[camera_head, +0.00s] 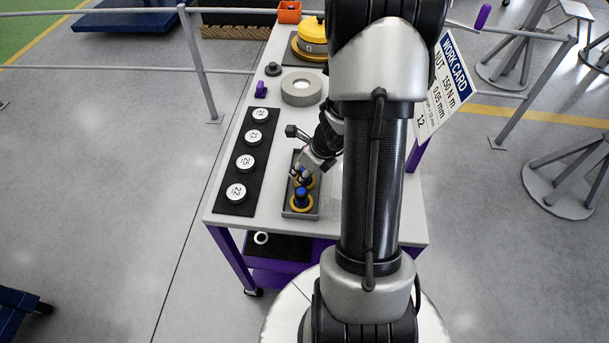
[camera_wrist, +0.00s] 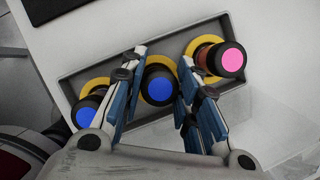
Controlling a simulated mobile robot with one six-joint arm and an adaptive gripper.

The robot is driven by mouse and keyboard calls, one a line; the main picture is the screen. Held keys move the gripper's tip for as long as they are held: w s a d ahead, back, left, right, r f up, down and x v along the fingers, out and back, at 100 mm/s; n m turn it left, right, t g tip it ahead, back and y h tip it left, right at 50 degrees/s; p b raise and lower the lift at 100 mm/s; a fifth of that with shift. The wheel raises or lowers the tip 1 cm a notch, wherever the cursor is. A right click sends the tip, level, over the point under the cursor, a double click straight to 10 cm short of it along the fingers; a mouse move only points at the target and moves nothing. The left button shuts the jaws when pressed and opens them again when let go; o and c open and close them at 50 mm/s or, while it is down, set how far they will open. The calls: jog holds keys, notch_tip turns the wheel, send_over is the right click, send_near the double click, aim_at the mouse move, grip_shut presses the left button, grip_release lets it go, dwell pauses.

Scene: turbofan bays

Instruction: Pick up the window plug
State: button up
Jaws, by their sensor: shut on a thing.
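Several plugs with yellow rings sit in a grey tray (camera_head: 299,215) on the cart. The wrist view shows a blue-topped plug at the left (camera_wrist: 86,111), another blue-topped plug in the middle (camera_wrist: 160,88) and a pink-topped plug at the right (camera_wrist: 222,60). I cannot tell by any label which is the window plug. My gripper (camera_wrist: 162,74) is shut on the middle blue-topped plug, one finger on each side. The plug still appears at the tray. In the head view my gripper (camera_head: 302,172) is just behind the front blue-topped plug (camera_head: 301,195); my arm hides the tray's right side.
A black strip (camera_head: 233,209) with several numbered white discs lies left of the tray. A grey ring (camera_head: 301,78) and a yellow part (camera_head: 311,42) stand farther back. A work card (camera_head: 443,85) is at the right. Grey railings flank the cart.

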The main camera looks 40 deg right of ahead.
notch_tip(320, 180, up, 20)
jog(key=p, duration=1.3)
jog(key=shift+w, duration=0.1)
